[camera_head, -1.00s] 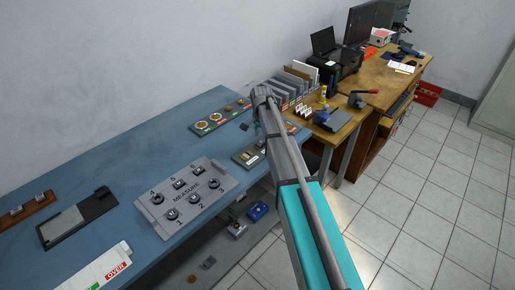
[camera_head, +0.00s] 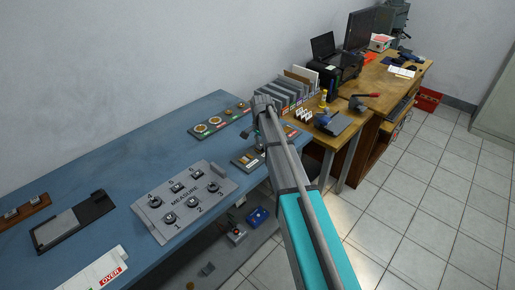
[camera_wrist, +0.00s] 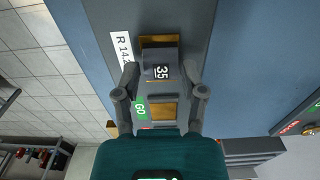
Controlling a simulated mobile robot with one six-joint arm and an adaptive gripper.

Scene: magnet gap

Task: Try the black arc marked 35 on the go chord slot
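The black arc marked 35 (camera_wrist: 161,72) sits between the two fingers of my gripper (camera_wrist: 161,80) in the wrist view, with its number facing the camera. The fingers flank it and appear closed on its sides. It is over the dark grey gauge block (camera_wrist: 198,25) and partly covers a brass-coloured area (camera_wrist: 158,40). A second brass-coloured area (camera_wrist: 162,111) lies beside the green GO label (camera_wrist: 139,104). Whether the arc touches or enters a slot is not clear. In the head view my arm hides most of the gripper, beside the gauge block (camera_head: 241,162).
The grey MEASURE panel (camera_head: 184,202) is left of my arm on the blue table (camera_head: 110,150). A board with round pieces (camera_head: 219,120) lies behind. A white OVER plate (camera_head: 92,278) is at the front left. A wooden table (camera_head: 345,128) stands to the right.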

